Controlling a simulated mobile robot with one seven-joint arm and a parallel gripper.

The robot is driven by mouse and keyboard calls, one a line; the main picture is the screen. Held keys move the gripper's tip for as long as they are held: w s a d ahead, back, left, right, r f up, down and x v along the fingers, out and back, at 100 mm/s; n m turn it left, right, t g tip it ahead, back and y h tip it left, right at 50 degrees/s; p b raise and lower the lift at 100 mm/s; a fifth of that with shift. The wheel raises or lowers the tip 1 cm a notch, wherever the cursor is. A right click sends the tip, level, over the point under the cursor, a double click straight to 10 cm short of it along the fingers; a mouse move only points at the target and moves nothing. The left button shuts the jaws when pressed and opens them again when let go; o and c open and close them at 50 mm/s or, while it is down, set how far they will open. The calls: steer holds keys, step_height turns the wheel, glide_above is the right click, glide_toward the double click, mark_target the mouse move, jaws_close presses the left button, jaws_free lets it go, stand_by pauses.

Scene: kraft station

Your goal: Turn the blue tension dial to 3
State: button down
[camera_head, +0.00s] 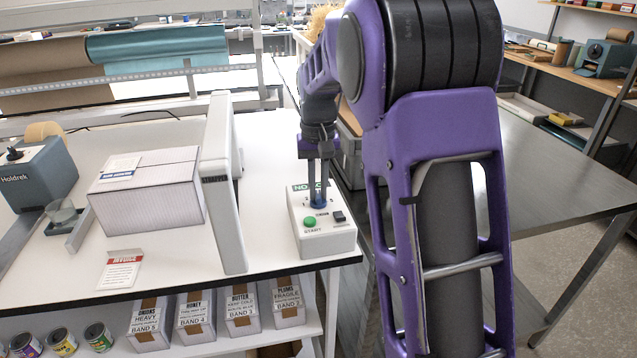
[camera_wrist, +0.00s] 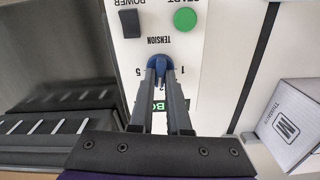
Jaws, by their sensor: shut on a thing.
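The blue tension dial (camera_head: 318,204) is on the top face of a white control box (camera_head: 338,242) near the table's right front corner. In the wrist view the dial (camera_wrist: 158,63) shows between the tips of my gripper (camera_wrist: 159,73), which is shut on it. The box is upside down there, with "5" left of the dial and "1" right of it. The fingers hide other marks, and I cannot tell which number the dial points at. In the head view my gripper (camera_head: 319,190) points down onto the dial.
The green START button (camera_wrist: 185,19) and black POWER switch (camera_wrist: 130,23) sit close to the dial. A tall white frame (camera_head: 221,185) stands left of the box. A white ribbed parcel (camera_head: 150,195) lies beyond it. A grey metal table (camera_head: 540,185) is at the right.

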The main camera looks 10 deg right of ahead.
mark_target(318, 193)
steer(key=shift+n, duration=0.6)
steer(key=c, duration=0.9)
jaws_free()
steer(key=shift+r, duration=0.1)
step_height(318, 193, up, 17)
steer(key=shift+r+p, duration=0.1)
steer(key=shift+p, duration=0.7)
